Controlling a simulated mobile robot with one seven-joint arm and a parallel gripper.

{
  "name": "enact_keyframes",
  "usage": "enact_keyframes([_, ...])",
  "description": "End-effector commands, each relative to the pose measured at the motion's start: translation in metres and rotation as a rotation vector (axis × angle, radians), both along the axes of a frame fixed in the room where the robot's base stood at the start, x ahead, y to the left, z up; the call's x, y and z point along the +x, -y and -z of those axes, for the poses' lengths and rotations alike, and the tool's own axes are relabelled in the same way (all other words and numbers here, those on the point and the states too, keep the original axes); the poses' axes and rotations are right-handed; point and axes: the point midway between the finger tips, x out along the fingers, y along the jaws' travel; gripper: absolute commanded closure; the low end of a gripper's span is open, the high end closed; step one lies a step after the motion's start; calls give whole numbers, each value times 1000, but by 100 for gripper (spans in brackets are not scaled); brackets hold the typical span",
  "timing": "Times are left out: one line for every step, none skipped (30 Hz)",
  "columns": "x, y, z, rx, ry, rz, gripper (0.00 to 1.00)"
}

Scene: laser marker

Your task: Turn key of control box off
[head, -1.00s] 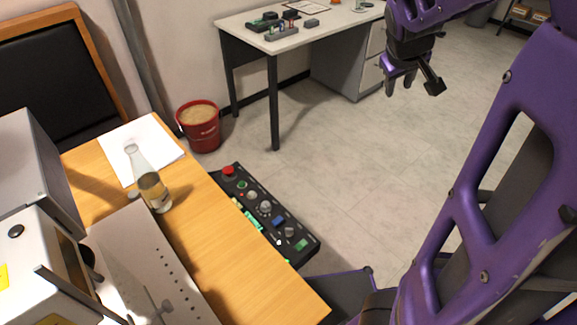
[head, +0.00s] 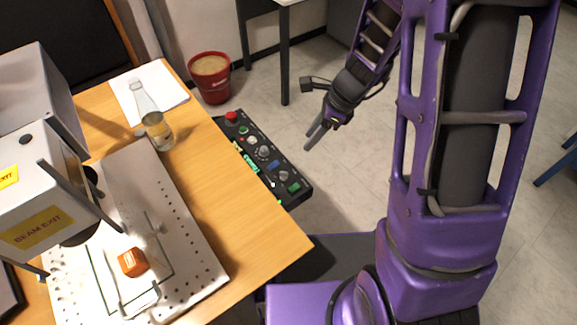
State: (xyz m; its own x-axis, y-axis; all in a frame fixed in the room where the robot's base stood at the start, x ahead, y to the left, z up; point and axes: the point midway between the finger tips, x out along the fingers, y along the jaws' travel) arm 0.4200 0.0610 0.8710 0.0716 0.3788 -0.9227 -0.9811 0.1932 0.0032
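The black control box (head: 290,203) is fixed along the right side of the wooden table, below its top. It carries a red button (head: 232,116), round knobs, a blue part (head: 274,165) and a green part (head: 294,187). Which of the small silver parts is the key is too small to tell. My gripper (head: 314,139) hangs in the air to the right of the box, apart from it, with its fingers pointing down and left. The fingers look close together and hold nothing visible; their gap cannot be judged from this angle.
The wooden table (head: 225,180) bears a glass bottle (head: 157,130), white paper (head: 171,91), a perforated plate (head: 205,262), an orange block (head: 131,262) and the laser housing (head: 45,190). A red bucket (head: 212,90) stands behind on the floor. Floor right of the box is free.

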Motion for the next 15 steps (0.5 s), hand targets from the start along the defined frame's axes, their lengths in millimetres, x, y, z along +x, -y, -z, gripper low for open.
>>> enact_keyframes([0,-2,8,0,-2,0,61])
enact_keyframes([0,-4,12,0,-2,-1,61])
enact_keyframes([0,-6,19,-1,-3,-2,61])
enact_keyframes([1,-8,24,0,-4,-2,61])
enact_keyframes([1,-10,30,-1,-3,-1,61])
enact_keyframes([2,-14,38,-1,-3,-3,61])
enact_keyframes([2,-16,45,-1,-4,-2,61])
enact_keyframes([3,-18,51,-2,-3,-2,61])
enact_keyframes([3,-22,59,-2,-3,-2,61])
enact_keyframes([4,-24,65,-1,-3,-4,61])
enact_keyframes([4,-27,71,-3,-2,-4,61])
enact_keyframes([5,-30,80,-3,-3,-3,61])
enact_keyframes([5,-32,86,-3,-2,-4,61])
enact_keyframes([6,-35,92,-3,-1,-4,61])
enact_keyframes([7,-38,100,-3,-1,-4,61])
